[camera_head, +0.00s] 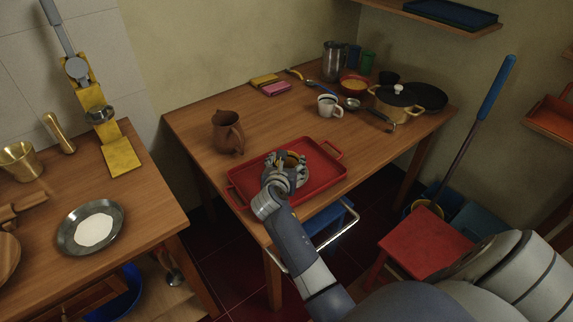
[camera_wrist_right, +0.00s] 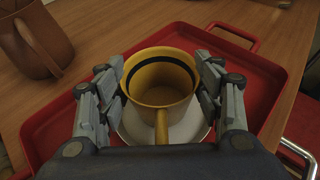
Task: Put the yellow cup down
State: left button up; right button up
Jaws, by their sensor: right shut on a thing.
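The yellow cup (camera_wrist_right: 159,88) is upright between the fingers of my right gripper (camera_wrist_right: 160,100) in the right wrist view. Its handle points toward my wrist, and a dark band runs inside its rim. My right gripper is shut on the cup's sides; in the head view the gripper (camera_head: 286,165) hides most of the cup. A white saucer (camera_wrist_right: 190,128) is directly below the cup on the red tray (camera_head: 325,183). I cannot tell whether the cup's base touches the saucer. My left gripper is not in view.
A brown jug (camera_head: 227,132) stands left of the tray on the wooden table (camera_head: 190,115). A white mug (camera_head: 328,106), a pot (camera_head: 396,103) and other kitchenware stand farther back. A red stool (camera_head: 428,243) is right of the table. The table's middle, behind the tray, is clear.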

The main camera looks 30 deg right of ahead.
jog(key=o, duration=1.1)
jog(key=shift+f, duration=0.1)
jog(key=shift+s, duration=0.1)
jog(key=v, duration=1.2)
jog(key=shift+p, duration=0.35)
